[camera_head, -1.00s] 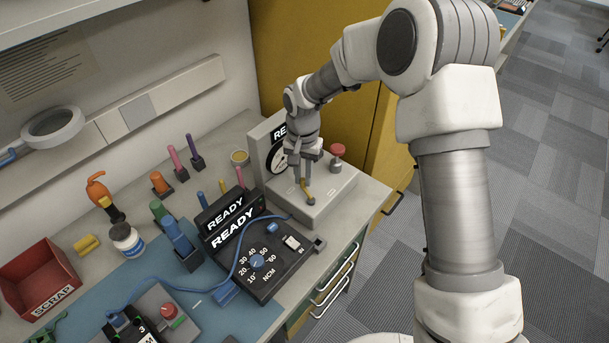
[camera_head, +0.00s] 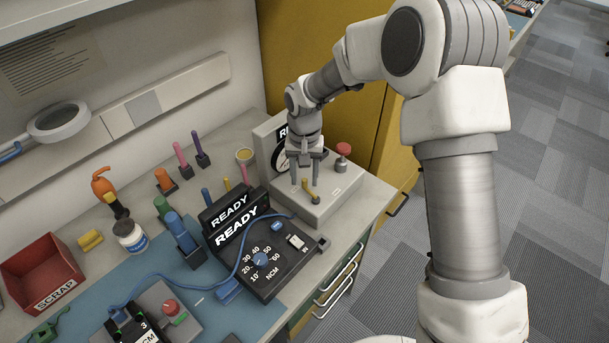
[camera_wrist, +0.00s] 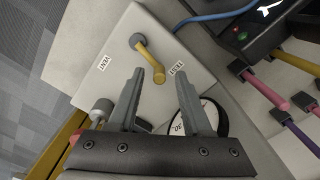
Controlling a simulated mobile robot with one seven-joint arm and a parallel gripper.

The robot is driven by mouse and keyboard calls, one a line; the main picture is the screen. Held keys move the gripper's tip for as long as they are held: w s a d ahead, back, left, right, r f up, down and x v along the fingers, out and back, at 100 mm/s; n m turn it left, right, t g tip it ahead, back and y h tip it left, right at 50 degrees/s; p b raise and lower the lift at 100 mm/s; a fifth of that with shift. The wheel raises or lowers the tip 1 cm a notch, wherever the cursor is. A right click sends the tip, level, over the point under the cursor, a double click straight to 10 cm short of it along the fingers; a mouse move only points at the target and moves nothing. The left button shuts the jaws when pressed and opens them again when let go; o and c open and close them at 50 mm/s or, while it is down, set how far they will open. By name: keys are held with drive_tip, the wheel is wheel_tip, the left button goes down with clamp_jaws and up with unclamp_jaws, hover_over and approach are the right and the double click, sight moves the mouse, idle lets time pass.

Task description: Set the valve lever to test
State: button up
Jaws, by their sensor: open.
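The valve lever (camera_head: 311,192) is a yellow bar on a dark round pivot, on top of a pale box (camera_head: 335,197). In the wrist view the lever (camera_wrist: 149,58) runs from its pivot down and slightly right. Its rounded free end lies closer to the TEST label (camera_wrist: 177,68) than to the VENT label (camera_wrist: 104,62). My gripper (camera_head: 305,184) is over the box at the lever's free end. In the wrist view my gripper (camera_wrist: 159,76) is open, with one finger on each side of the lever's end and a gap to each; nothing is held.
A dial gauge (camera_wrist: 198,121) stands behind the lever, and a red-topped knob (camera_head: 343,153) stands on the box's right. A black READY unit (camera_head: 268,262) with a blue cable sits in front-left. Several coloured tools stand left of the gauge.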

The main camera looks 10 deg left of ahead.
sight(305, 179)
wheel_tip(305, 179, up, 17)
drive_tip(key=shift+r+p, duration=0.2)
drive_tip(key=shift+p, duration=0.15)
idle(0.5)
